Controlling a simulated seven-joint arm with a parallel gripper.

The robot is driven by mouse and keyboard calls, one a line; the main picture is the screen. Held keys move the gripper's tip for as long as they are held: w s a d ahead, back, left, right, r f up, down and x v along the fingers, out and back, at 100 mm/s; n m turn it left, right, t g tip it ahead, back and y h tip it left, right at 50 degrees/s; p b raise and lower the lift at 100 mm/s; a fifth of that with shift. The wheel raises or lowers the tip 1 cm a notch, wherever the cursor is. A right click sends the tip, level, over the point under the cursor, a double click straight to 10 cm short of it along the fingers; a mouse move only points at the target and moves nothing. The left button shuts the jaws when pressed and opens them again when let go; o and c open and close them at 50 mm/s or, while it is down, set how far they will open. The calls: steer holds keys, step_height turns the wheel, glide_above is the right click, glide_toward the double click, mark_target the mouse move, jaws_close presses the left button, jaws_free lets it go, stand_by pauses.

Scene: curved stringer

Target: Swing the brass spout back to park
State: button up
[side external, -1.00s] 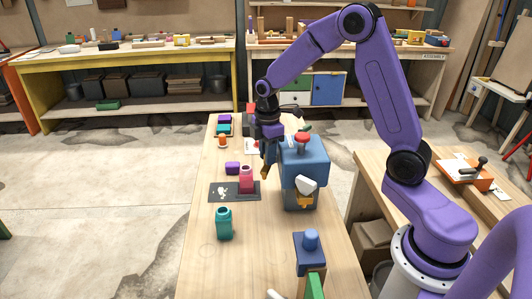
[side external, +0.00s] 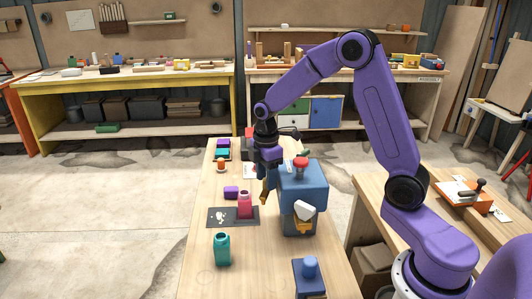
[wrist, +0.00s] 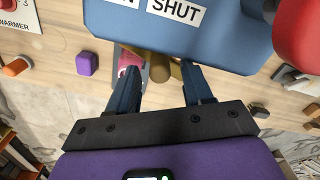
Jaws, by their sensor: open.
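The blue machine (side external: 303,182) has a red knob on top and stands on the bench; its "SHUT" label shows in the wrist view. The brass spout (wrist: 160,68) sticks out from under the machine's blue body in the wrist view. It also shows in the side view (side external: 264,194), on the machine's left side. My gripper (wrist: 162,78) is open, with its blue fingers on either side of the spout and visible gaps between. In the side view, my gripper (side external: 268,178) points down close to the machine's left face. The fingertips are partly hidden by the machine.
A blue knobbed block (side external: 309,277) is at the front right. The bench's front left is clear.

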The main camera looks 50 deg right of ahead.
step_height(320, 180, up, 17)
stand_by(0.4)
steer(key=shift+f, duration=0.1)
